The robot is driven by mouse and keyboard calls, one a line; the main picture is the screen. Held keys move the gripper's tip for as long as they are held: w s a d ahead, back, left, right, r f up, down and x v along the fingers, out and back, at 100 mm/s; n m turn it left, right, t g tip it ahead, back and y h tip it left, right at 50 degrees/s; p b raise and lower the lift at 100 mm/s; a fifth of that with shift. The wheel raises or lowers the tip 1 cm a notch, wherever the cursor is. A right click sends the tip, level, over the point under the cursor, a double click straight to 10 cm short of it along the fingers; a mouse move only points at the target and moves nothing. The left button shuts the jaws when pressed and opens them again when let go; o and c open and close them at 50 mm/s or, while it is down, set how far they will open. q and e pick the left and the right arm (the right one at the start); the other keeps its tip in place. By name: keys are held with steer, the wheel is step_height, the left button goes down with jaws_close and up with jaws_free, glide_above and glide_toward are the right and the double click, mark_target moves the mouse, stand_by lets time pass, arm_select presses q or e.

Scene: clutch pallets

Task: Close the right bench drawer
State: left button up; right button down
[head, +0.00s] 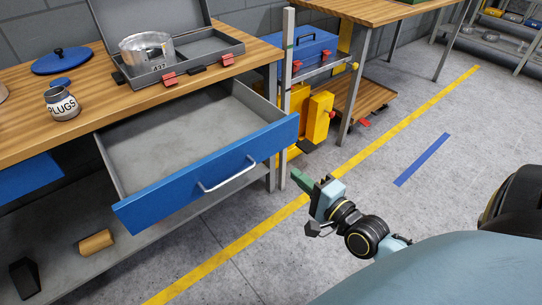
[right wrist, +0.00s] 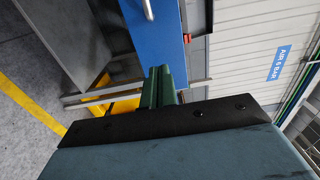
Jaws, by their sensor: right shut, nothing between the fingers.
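The right bench drawer (head: 205,176) is pulled well out from under the wooden bench top, and its grey inside looks empty. Its blue front carries a pale bar handle (head: 227,174). In the right wrist view the blue drawer front (right wrist: 158,40) and part of the handle (right wrist: 147,8) show at the top. My right gripper (head: 298,176) is shut and empty, just right of and below the drawer front's right end in the head view. Its green fingers (right wrist: 160,88) appear close to the drawer front in the wrist view; contact cannot be told. My left gripper is not in view.
On the bench top (head: 25,135) stand a plugs jar (head: 62,104), a blue lid (head: 61,61) and an open grey case (head: 190,65) holding a metal pot (head: 147,52). A grey post (head: 286,100) stands right of the drawer. Floor in front is clear.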

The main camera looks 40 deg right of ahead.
steer(key=b, duration=0.2)
glide_toward(263, 147)
steer(key=w, duration=0.5)
steer(key=shift+a+f, duration=0.1)
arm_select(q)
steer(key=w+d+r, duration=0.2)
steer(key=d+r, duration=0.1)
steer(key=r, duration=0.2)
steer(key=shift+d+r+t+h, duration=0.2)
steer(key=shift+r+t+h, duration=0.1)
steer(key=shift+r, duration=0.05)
arm_select(e)
steer(key=shift+w+a, duration=0.1)
steer(key=shift+w, duration=0.8)
